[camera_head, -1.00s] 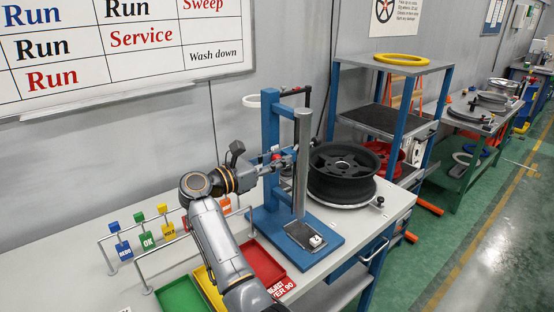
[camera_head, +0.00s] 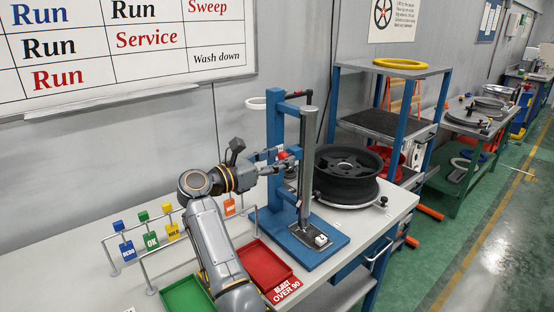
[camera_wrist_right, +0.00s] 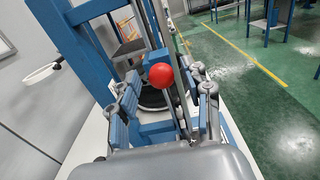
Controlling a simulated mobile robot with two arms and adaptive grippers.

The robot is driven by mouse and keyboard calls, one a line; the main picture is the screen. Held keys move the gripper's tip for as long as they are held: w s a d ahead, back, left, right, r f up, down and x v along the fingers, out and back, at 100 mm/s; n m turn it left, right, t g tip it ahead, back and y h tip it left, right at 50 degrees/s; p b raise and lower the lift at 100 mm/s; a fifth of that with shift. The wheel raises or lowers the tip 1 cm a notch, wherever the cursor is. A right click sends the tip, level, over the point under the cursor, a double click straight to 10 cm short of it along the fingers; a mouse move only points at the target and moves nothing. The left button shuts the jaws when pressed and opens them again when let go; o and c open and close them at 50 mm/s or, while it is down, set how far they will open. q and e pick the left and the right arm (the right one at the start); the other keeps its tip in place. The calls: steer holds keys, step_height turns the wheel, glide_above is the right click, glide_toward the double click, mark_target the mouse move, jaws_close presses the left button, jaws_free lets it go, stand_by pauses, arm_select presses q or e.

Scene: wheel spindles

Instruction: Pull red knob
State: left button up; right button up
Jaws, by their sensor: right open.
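The red knob (camera_head: 282,155) is a small round ball on the blue press stand (camera_head: 275,150) on the bench. In the right wrist view the red knob (camera_wrist_right: 161,75) shows between the two finger sides of my right gripper. My right gripper (camera_head: 274,161) is open at the knob, its fingers pointing right towards the stand. The wrist view shows the fingers (camera_wrist_right: 164,105) spread wide, with no clear contact on the knob. The far side of the knob is hidden. My left gripper is in neither view.
A grey metal column (camera_head: 308,150) stands just right of the knob. A black wheel (camera_head: 347,165) lies behind it. A red tray (camera_head: 262,262) and a green tray (camera_head: 187,296) are on the bench near my arm. Coloured tags on a rail (camera_head: 150,240) stand at left.

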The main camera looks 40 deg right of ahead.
steer(key=shift+d+r, duration=0.1)
steer(key=shift+r, duration=0.25)
step_height(320, 180, up, 9)
steer(key=shift+r, duration=0.15)
stand_by(0.5)
